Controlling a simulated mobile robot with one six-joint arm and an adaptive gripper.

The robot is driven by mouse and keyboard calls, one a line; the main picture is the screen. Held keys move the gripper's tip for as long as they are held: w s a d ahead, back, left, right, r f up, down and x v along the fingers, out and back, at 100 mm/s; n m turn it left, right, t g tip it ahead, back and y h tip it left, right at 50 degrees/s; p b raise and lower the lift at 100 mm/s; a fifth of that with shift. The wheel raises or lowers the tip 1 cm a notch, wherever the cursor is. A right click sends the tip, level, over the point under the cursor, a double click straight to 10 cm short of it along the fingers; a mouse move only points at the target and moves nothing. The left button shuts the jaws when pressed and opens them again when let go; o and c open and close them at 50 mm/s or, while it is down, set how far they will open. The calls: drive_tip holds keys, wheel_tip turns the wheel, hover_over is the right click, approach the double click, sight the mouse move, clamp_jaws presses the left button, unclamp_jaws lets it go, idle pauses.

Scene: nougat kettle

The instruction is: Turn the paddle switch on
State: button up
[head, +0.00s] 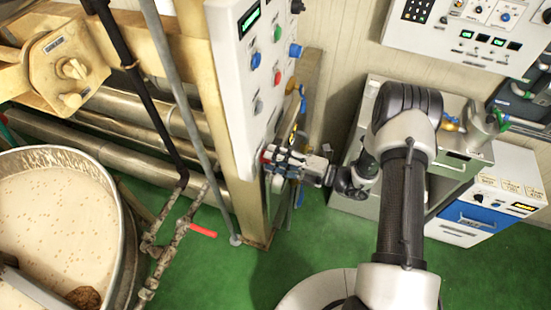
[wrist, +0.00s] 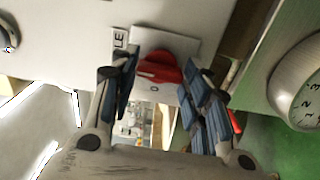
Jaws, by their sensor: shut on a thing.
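The paddle switch has a red handle (wrist: 158,68) on a pale plate low on the white control panel (head: 243,75). In the wrist view a "0" shows just below the red handle, and a label ending in "E" is to its left. My gripper (head: 272,160) reaches left to the panel's lower end. In the wrist view my gripper (wrist: 160,75) has its blue-padded fingers on both sides of the red handle, shut on it. In the head view the fingers largely hide the switch.
A round numbered dial (wrist: 301,85) is close on the right in the wrist view. Green, blue and red knobs sit higher on the panel. A cream-filled kettle (head: 60,205) stands at the left, with pipes behind it. A steel cabinet (head: 455,165) is at the right.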

drive_tip(key=o, duration=1.1)
drive_tip(key=shift+c, duration=0.2)
drive_tip(key=v, duration=1.2)
drive_tip(key=shift+r, duration=0.15)
